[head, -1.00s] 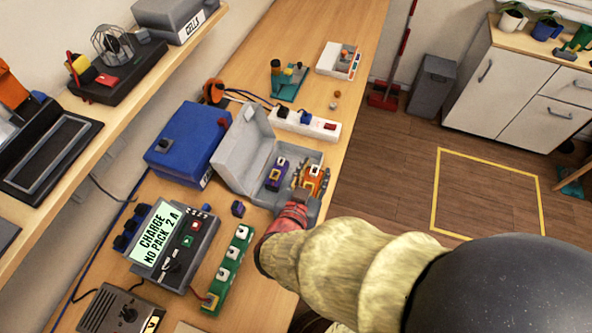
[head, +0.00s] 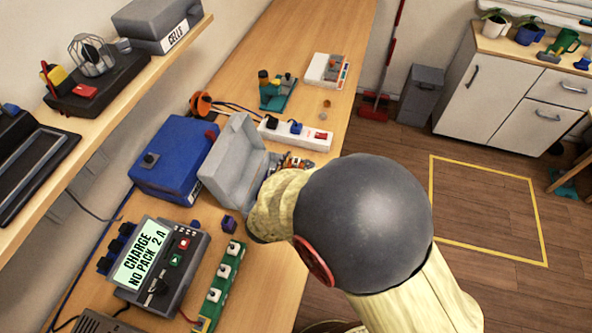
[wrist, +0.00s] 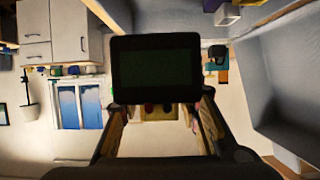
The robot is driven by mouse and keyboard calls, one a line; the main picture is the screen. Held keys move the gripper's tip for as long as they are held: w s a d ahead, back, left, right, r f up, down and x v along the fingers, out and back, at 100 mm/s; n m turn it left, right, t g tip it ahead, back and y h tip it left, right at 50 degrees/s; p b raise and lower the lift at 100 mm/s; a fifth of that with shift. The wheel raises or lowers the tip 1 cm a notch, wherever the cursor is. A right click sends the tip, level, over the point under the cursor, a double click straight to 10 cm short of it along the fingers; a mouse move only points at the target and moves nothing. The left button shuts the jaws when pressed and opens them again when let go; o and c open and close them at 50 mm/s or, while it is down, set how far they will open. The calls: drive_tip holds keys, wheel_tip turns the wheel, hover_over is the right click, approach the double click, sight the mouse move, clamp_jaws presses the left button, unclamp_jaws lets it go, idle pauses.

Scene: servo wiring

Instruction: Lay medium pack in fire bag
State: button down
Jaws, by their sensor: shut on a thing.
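The fire bag (head: 228,165) is a light grey case standing open on the bench, lid raised on its left. It also shows as a grey wall at the right of the wrist view (wrist: 288,70). My gripper (wrist: 160,108) is shut on a dark boxy thing with a dark green face (wrist: 155,68), which appears to be the medium pack. In the head view my arm hides most of the gripper and the bag's inside; orange parts show just right of the lid. I cannot tell whether the pack touches the bag.
A blue case (head: 172,158) stands left of the bag. A charger (head: 158,262) reading "NO PACK 2 A", a small purple block (head: 230,224) and a green strip (head: 222,285) are in front. A white power strip (head: 295,133) lies behind. The bench's far end has free room.

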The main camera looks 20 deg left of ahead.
drive_tip(key=shift+f+b, duration=0.3)
drive_tip(key=shift+f, duration=0.95)
drive_tip(key=shift+f, duration=0.1)
drive_tip(key=shift+f, duration=0.35)
drive_tip(key=shift+f, duration=0.2)
drive_tip(key=c, duration=1.3)
unclamp_jaws()
drive_tip(key=shift+o, duration=0.2)
